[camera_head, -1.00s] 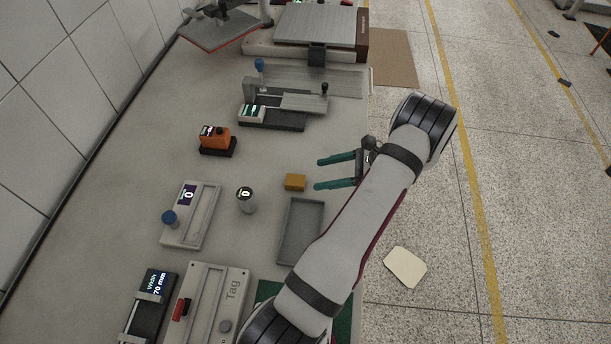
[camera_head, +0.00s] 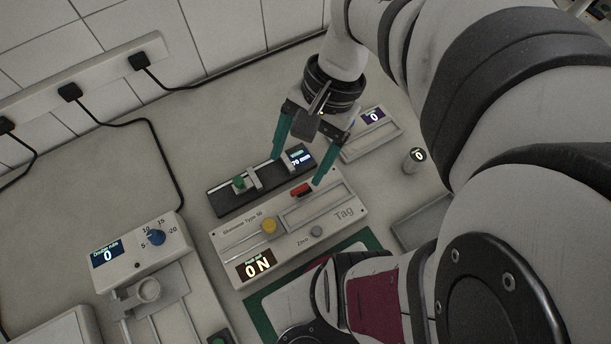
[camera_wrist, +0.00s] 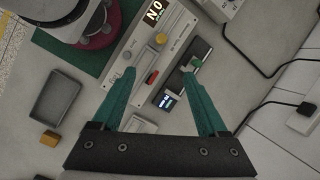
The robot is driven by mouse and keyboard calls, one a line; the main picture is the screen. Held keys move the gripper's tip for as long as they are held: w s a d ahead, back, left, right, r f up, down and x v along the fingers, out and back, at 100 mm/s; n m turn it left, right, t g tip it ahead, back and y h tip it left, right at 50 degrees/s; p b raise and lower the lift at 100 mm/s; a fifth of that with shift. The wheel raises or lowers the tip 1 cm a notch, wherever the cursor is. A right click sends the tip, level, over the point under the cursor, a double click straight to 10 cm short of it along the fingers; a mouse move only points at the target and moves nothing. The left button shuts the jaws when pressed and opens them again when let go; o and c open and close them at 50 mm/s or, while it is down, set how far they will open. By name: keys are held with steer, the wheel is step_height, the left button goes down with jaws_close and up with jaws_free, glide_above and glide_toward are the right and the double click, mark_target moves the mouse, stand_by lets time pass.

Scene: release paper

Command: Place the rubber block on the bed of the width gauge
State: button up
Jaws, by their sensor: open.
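The width gauge (camera_head: 221,204) is a long black device with a small screen reading 70 mm, pale jaws on its bed and a green piece at one end. It also shows between my fingers in the wrist view (camera_wrist: 171,87). A small amber block (camera_wrist: 49,138), apparently the rubber block, lies on the table beside a grey tray, away from my gripper; the head view does not show it. My gripper (camera_head: 299,168) is open with nothing between its teal fingers, above the gauge and the Tag device; its fingertips also show in the wrist view (camera_wrist: 159,74).
The Tag device (camera_head: 345,195), with a red slider and yellow knob, lies alongside the gauge. A grey tray (camera_wrist: 49,117) is at the left of the wrist view. A dial unit (camera_head: 113,268) stands at lower left; a cylinder (camera_head: 413,163) stands at right. Bare table lies behind the gauge.

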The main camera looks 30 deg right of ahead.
steer(key=shift+o, duration=1)
steer(key=s+a+f+n+h, duration=0.1)
steer(key=s+a+n+h, duration=0.1)
steer(key=s+a+n, duration=0.4)
steer(key=shift+s, duration=0.25)
steer(key=shift+o, duration=0.7)
steer(key=shift+s+a+f+n, duration=0.1)
steer(key=shift+a+f+n, duration=0.05)
steer(key=shift+n, duration=0.15)
